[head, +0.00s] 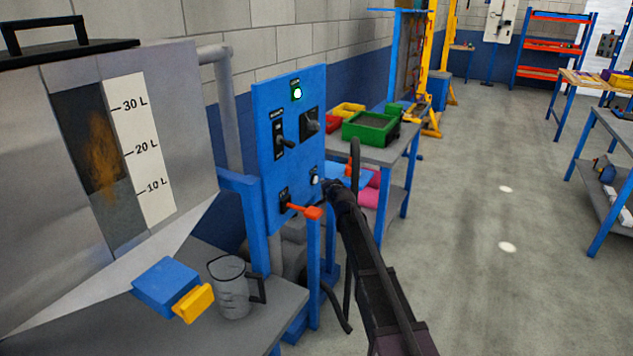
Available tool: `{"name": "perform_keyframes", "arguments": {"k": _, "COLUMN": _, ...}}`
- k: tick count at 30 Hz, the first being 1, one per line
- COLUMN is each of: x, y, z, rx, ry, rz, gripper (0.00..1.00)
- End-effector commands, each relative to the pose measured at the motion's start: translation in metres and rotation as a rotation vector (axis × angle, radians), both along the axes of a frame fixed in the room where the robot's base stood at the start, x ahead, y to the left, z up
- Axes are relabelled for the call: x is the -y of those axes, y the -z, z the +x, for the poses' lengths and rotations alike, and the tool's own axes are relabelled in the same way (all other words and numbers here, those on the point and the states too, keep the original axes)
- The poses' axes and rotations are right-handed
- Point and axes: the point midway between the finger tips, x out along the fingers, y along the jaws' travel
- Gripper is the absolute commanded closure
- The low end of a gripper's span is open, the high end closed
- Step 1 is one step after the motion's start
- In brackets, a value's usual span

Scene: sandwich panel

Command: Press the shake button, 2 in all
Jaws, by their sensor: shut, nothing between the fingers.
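The blue control panel (262,150) stands upright left of centre in the head view. A small whitish button (314,177) shows low on its right side; its label is too small to read, so I cannot tell for sure that it is the shake button. My gripper (327,188) is shut and empty, with its tip just right of and below that button. I cannot tell whether the tip touches the panel or button.
Two dark switches (284,141) (310,122) and an orange-handled lever (304,210) are also on the panel. A metal tank (40,220) with a level scale, a jug (230,285) and a blue-yellow block (168,285) are left. Open floor (470,220) lies right.

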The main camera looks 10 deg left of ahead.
Motion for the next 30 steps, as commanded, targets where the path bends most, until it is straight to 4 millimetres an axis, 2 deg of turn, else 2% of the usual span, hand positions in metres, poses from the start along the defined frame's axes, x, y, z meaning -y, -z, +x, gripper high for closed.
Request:
{"name": "perform_keyframes", "arguments": {"k": 14, "x": 0.003, "y": 0.0, "z": -0.001, "rx": 0.0, "ry": 0.001, "rz": -0.001, "gripper": 1.0}}
{"name": "perform_keyframes", "arguments": {"k": 30, "x": 0.036, "y": 0.0, "z": -0.013, "rx": 0.0, "ry": 0.001, "rz": -0.001, "gripper": 1.0}}
